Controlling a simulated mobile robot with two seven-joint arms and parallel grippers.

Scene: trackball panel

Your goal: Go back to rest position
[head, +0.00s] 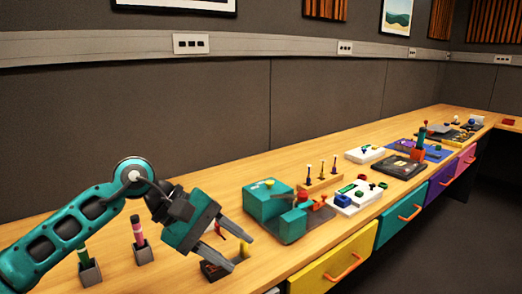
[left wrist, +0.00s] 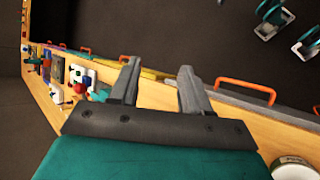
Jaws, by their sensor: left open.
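My left gripper (head: 240,250) hangs over the near left part of the wooden bench (head: 345,150) in the head view, its two grey fingers apart with nothing between them. The fingers also show apart and empty in the left wrist view (left wrist: 160,68), with the bench edge and drawer fronts beyond them. A small dark panel (head: 212,270) with a yellow part and a red part lies just below and behind the fingers, partly hidden by them. I cannot tell from the head view whether the fingers touch it. My right gripper is not in view.
A teal box device (head: 268,199) stands right of the gripper. Pen-like tools in grey holders (head: 144,252) stand to its left. White panels (head: 358,198) and a dark panel (head: 400,166) lie farther along. A yellow drawer (head: 335,268) with an orange handle is below the bench edge.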

